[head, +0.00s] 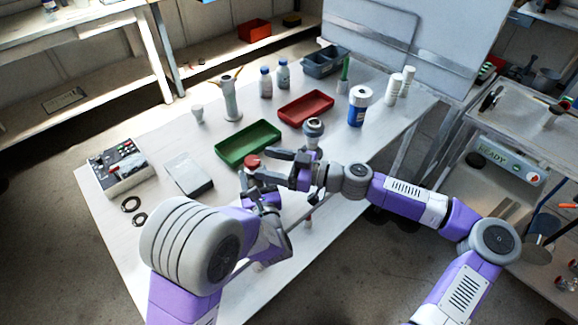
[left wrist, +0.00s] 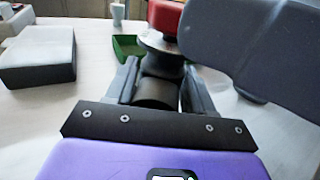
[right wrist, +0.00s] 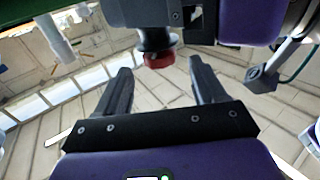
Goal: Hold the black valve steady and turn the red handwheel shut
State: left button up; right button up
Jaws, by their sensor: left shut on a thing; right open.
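The red handwheel (head: 252,161) sits on top of the black valve (left wrist: 158,92), which is mostly hidden in the head view. My left gripper (head: 250,182) is shut on the valve body, with a finger on either side of it in the left wrist view. My right gripper (head: 259,164) is open and comes in from the right at the handwheel's height. In the right wrist view the handwheel (right wrist: 160,60) shows in the gap between the spread fingertips. I cannot tell whether either fingertip touches it. A right finger (left wrist: 265,50) blocks the upper right of the left wrist view.
A green tray (head: 247,144) lies behind the handwheel and a red tray (head: 305,108) farther back. A bottle with a grey cap (head: 313,128) stands just behind my right gripper. A grey box (head: 188,175) and a control box (head: 120,168) are at left. The table front is mostly clear.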

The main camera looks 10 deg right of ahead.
aim_at(260, 162)
jog(key=v, duration=0.5)
jog(key=shift+d, duration=0.15)
jog(key=shift+s, duration=0.15)
jog(key=x, duration=1)
dwell(0.7)
jog(key=shift+c, duration=0.4)
